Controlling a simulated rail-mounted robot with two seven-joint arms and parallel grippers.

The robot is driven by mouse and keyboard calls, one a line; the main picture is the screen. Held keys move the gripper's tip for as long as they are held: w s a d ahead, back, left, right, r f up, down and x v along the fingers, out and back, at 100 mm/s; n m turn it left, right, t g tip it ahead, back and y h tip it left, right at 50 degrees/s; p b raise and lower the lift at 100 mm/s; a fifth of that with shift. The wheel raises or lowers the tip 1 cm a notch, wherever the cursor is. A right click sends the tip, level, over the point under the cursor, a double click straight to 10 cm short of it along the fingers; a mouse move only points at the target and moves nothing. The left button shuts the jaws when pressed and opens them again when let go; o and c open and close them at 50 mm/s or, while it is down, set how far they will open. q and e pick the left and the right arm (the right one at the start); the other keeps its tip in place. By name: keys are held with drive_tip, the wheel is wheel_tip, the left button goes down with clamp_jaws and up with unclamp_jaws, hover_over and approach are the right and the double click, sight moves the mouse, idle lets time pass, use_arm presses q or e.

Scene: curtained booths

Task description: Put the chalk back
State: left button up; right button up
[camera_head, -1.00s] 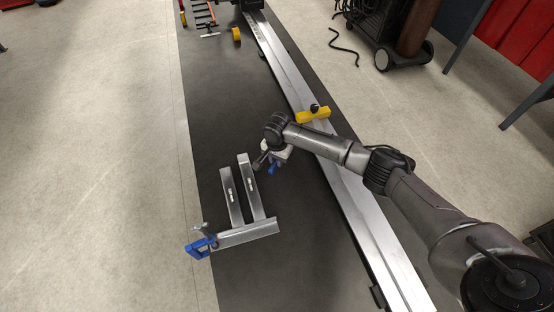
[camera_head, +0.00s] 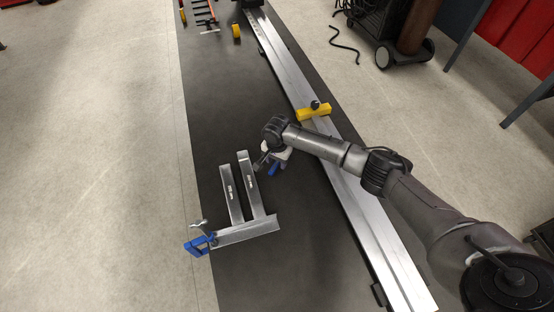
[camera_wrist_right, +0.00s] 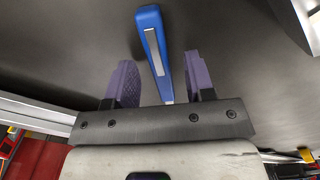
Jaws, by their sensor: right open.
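A slim blue piece with a silver strip (camera_wrist_right: 152,45), which I take to be the chalk in its holder, shows between my right gripper's fingers in the right wrist view. Its blue end (camera_head: 273,169) shows below the gripper in the head view. My right gripper (camera_wrist_right: 160,68) is open, with gaps on both sides of the blue piece. In the head view the right gripper (camera_head: 267,162) is low over the dark table and partly hidden by its wrist. My left gripper is not in view.
A steel piece with two arms (camera_head: 240,233) lies left of the gripper, with a blue clamp (camera_head: 199,243) at its end. A long metal beam (camera_head: 300,90) runs along the right, with a yellow block (camera_head: 313,113) on it. The dark table (camera_head: 215,110) is clear at centre left.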

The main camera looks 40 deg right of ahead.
drive_tip(key=shift+r, duration=0.25)
wheel_tip(320, 180, up, 13)
drive_tip(key=p, duration=0.3)
drive_tip(key=shift+r+p, duration=0.2)
drive_tip(key=shift+p, duration=0.2)
